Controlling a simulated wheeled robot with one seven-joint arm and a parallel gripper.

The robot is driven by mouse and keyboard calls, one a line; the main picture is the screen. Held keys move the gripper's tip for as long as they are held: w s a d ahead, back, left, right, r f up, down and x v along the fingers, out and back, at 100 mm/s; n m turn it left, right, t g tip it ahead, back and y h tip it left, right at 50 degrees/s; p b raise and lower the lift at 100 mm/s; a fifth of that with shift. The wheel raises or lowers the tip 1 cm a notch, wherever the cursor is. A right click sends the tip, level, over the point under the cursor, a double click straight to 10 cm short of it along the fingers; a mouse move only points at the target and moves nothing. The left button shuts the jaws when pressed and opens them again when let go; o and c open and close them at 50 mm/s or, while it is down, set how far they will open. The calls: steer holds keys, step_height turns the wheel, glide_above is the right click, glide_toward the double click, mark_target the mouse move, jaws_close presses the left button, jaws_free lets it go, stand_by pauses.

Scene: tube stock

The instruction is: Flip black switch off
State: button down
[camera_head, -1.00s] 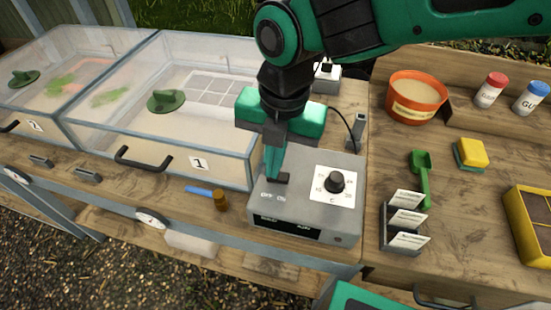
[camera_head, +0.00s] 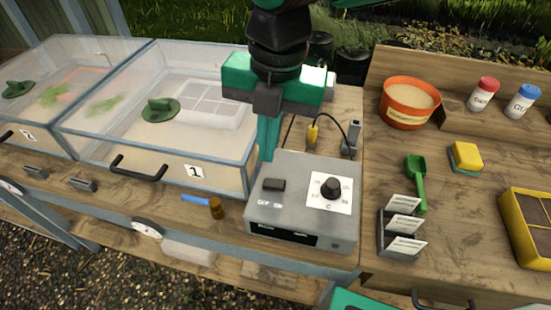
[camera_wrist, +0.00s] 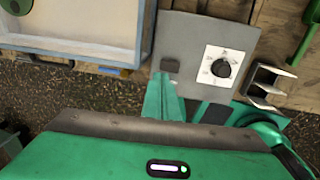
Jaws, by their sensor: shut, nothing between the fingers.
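The black switch (camera_head: 274,185) is a small rocker on the top left of a grey control box (camera_head: 257,220), with OFF and ON lettering in front of it. It also shows in the wrist view (camera_wrist: 170,66). A black dial (camera_head: 331,187) on a white scale plate is to its right. My gripper (camera_head: 267,157) is shut and empty, pointing down. In the head view its fingertips appear just behind the switch, apart from it. In the wrist view the green fingers (camera_wrist: 163,98) show beside the switch. I cannot tell which way the rocker is tipped.
A clear-lidded bin marked 1 (camera_head: 225,174) stands close left of the box. A card holder (camera_head: 384,232), green scoop (camera_head: 416,178) and orange pot (camera_head: 390,115) are to the right. A yellow plug (camera_head: 313,134) and cable are behind.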

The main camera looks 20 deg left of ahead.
step_height(320, 180, up, 7)
steer(key=a, duration=0.1)
steer(key=shift+r, duration=0.15)
steer(key=shift+s, duration=0.1)
stand_by(0.3)
steer(key=w+d+f+m, duration=0.2)
steer(key=w+d+m, duration=0.45)
steer(key=d, duration=0.45)
steer(key=w+d+f+m, duration=0.1)
steer(key=w+d+m, duration=0.5)
steer(key=d+m, duration=0.3)
steer(key=d+f+m+h, duration=0.15)
steer(key=d+m, duration=0.35)
steer(key=d, duration=0.5)
steer(key=d+f+m+y, duration=0.1)
steer(key=d+f+m, duration=0.1)
steer(key=d+m, duration=0.5)
steer(key=s+d+f+m, duration=0.4)
steer(key=s+d+m, duration=0.3)
steer(key=d, duration=0.3)
steer(key=s+d+f+m, duration=0.4)
steer(key=s+d+m, duration=0.4)
steer(key=d+m, duration=0.1)
steer(key=shift+d, duration=0.4)
steer(key=shift+m+h, duration=0.25)
